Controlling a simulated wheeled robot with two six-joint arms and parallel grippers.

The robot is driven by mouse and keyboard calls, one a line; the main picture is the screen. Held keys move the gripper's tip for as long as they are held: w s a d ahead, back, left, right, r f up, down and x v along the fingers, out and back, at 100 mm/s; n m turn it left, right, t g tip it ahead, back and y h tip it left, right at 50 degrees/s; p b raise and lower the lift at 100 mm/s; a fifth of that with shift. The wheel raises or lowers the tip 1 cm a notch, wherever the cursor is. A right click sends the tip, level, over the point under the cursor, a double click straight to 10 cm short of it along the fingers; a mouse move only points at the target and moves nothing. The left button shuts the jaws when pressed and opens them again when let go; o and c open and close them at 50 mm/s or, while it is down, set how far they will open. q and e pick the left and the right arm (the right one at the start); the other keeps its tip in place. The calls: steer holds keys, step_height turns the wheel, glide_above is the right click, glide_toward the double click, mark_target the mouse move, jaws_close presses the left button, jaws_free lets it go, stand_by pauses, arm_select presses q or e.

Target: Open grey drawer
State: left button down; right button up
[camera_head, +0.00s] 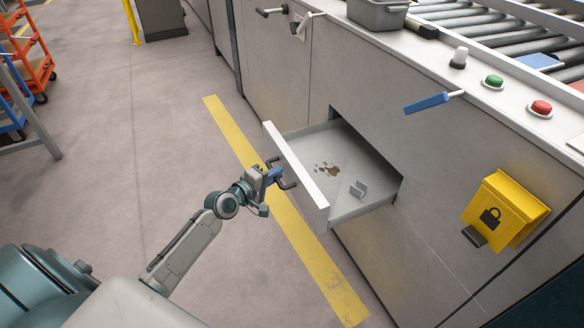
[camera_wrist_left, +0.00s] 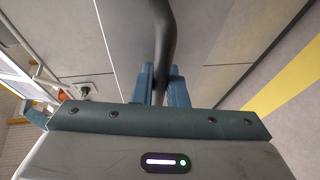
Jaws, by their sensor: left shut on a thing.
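The grey drawer (camera_head: 300,177) is pulled out of the grey machine front, and its inside shows. In the left wrist view the dark handle bar (camera_wrist_left: 163,45) passes between the blue fingers of my left gripper (camera_wrist_left: 162,86). My right gripper is not in view.
A yellow lockout box (camera_head: 505,208) hangs on the machine front to the right. A blue-gripped lever (camera_head: 428,103) sticks out above the drawer. Buttons and a grey bin (camera_head: 377,13) are on top.

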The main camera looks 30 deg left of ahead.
arm_select(q)
steer(key=shift+s+a, duration=0.8)
steer(key=shift+s, duration=0.25)
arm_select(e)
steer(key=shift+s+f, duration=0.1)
arm_select(q)
steer(key=c, duration=1.5)
jaws_free()
steer(key=shift+o, duration=0.2)
